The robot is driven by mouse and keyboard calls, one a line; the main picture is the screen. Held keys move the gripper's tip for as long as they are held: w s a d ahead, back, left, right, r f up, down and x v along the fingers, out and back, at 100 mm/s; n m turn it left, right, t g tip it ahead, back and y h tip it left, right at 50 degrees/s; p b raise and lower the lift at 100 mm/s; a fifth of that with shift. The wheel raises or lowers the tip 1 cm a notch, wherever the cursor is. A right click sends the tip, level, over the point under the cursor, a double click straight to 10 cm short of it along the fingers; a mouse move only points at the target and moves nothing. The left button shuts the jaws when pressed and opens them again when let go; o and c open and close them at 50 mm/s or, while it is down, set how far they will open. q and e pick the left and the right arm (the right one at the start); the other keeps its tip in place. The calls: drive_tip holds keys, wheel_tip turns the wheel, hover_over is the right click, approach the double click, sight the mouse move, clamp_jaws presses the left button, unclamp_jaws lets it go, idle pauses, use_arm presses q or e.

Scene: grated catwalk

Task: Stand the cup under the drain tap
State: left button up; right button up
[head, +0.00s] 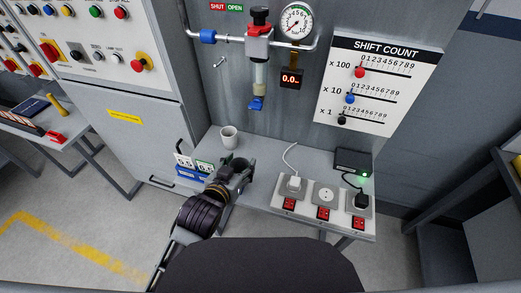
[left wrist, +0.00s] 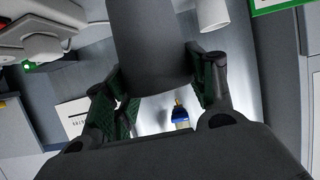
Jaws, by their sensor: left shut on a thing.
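The drain tap (head: 257,103) with its blue handle hangs below a clear bowl on the wall pipe; its blue end also shows in the left wrist view (left wrist: 180,118). My left gripper (head: 240,175) is shut on a dark grey cup (left wrist: 152,45), whose open top shows in the head view (head: 240,166). This cup is in front of and below the tap, not directly under it. I cannot tell whether its base touches the shelf. A white cup (head: 228,138) stands upright on the shelf, behind and left of the grey one. My right gripper is out of view.
The grey shelf (head: 262,150) is clear under the tap. Right of the gripper are a socket strip (head: 321,214) with plugs and a black box (head: 354,161) with a green light. Left are a blue holder (head: 192,172) with cards and a cabinet (head: 130,140).

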use_arm(q)
drive_tip(key=shift+w, duration=0.1)
drive_tip(key=shift+w+d+r, duration=0.1)
drive_tip(key=shift+w+d, duration=0.2)
drive_tip(key=shift+w, duration=0.55)
drive_tip(key=w+d+p, duration=0.1)
drive_tip(key=w+d, duration=0.2)
drive_tip(key=w, duration=0.5)
drive_tip(key=w+d, duration=0.3)
drive_tip(key=w, duration=0.6)
drive_tip(key=f, duration=0.6)
drive_tip(key=shift+s+a+f, duration=0.1)
drive_tip(key=shift+a+f, duration=0.2)
drive_tip(key=shift+f, duration=0.05)
drive_tip(key=shift+d+f, duration=0.1)
drive_tip(key=shift+f, duration=0.15)
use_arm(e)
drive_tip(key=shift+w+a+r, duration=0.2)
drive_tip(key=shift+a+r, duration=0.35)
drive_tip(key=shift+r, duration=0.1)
